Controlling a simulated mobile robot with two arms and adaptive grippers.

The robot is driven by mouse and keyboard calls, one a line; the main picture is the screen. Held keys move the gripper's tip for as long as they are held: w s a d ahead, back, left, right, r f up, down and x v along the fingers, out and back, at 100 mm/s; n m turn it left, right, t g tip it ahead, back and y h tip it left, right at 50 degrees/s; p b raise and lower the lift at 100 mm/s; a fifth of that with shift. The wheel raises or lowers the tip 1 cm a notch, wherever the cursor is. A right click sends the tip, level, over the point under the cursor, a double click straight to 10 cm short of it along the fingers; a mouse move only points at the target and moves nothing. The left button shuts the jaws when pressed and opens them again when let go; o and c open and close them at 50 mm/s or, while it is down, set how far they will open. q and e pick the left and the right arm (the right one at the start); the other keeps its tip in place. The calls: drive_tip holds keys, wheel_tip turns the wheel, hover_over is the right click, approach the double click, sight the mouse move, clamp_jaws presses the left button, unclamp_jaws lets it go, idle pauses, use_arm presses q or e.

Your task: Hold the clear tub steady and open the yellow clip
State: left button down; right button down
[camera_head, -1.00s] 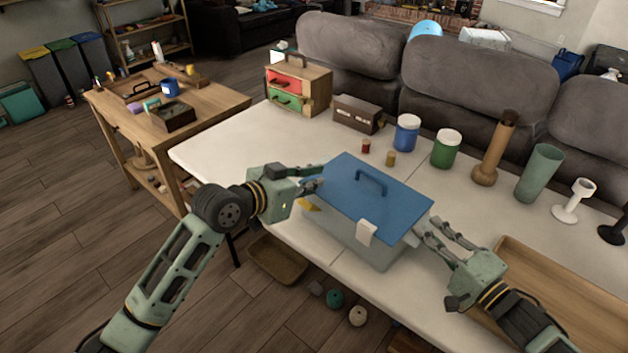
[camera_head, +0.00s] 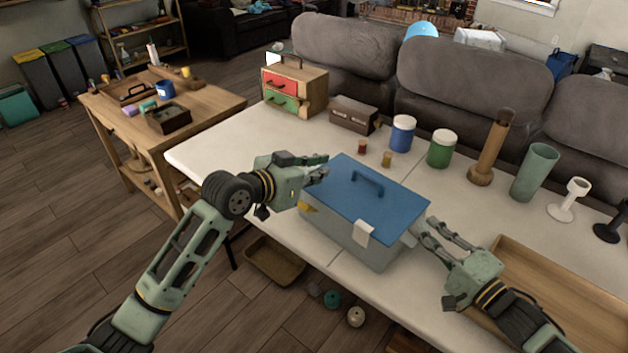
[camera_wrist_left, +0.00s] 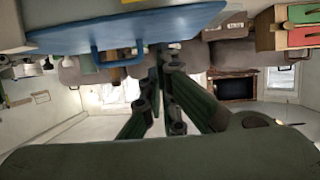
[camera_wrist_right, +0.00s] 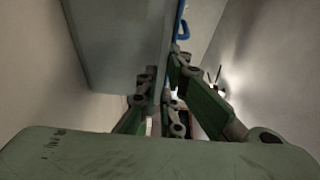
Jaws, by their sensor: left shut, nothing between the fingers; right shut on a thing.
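The clear tub (camera_head: 345,243), greyish and see-through, stands on the white table under a blue lid (camera_head: 372,205) with a blue handle. The yellow clip (camera_head: 308,208) shows at the tub's left side, partly hidden by my left gripper; I cannot tell whether it is latched. A white clip (camera_head: 364,233) hangs at the lid's front edge. My left gripper (camera_head: 325,167) is shut and empty beside the lid's left corner, above the yellow clip. My right gripper (camera_head: 420,229) is shut on the tub at its right side; the exact contact is partly hidden. The lid also shows in the left wrist view (camera_wrist_left: 130,27).
Small red and yellow jars (camera_head: 386,159) stand behind the tub, with a blue jar (camera_head: 402,134) and green jar (camera_head: 441,149) farther back. A wooden tray (camera_head: 520,262) lies at the right. The white table (camera_head: 225,150) is clear at the left.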

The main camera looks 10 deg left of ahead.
use_arm(q)
drive_tip(key=shift+w+d+r, duration=0.35)
drive_tip(key=shift+w+r, duration=0.15)
drive_tip(key=shift+r, duration=0.25)
drive_tip(key=s+a, duration=0.5)
drive_tip(key=s, duration=0.3)
drive_tip(key=shift+s+a+f, duration=0.3)
drive_tip(key=shift+s, duration=0.05)
use_arm(e)
drive_tip(key=c, duration=1.8)
unclamp_jaws()
drive_tip(key=shift+c, duration=0.2)
drive_tip(key=o, duration=0.6)
drive_tip(key=shift+c, duration=0.2)
drive_tip(key=shift+d, duration=0.1)
